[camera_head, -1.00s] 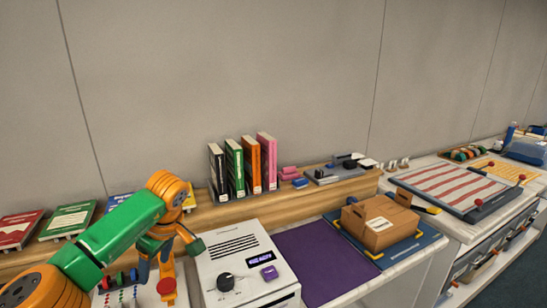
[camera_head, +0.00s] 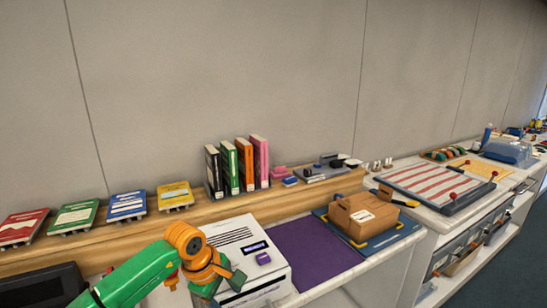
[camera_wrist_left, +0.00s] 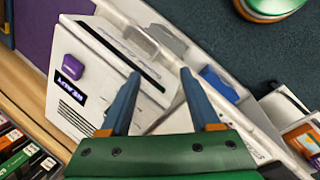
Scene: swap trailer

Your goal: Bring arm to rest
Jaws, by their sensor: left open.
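My left arm (camera_head: 140,275), green with orange joints, comes in from the lower left in the head view. Its wrist is bent and the left gripper (camera_head: 222,286) points down at the bottom edge, in front of the left part of the white machine (camera_head: 238,232). In the wrist view the two blue-grey fingers of the left gripper (camera_wrist_left: 160,72) are spread apart with nothing between them. The white machine (camera_wrist_left: 82,98) with its purple button and dark display lies beyond them. My right gripper is not in view.
Several upright books (camera_head: 238,168) stand on the wooden ledge, with flat coloured cards (camera_head: 126,206) to their left. A purple mat (camera_head: 312,250) is bare. A cardboard box (camera_head: 363,217) sits on a blue mat right of it. A dark device (camera_head: 40,288) is at lower left.

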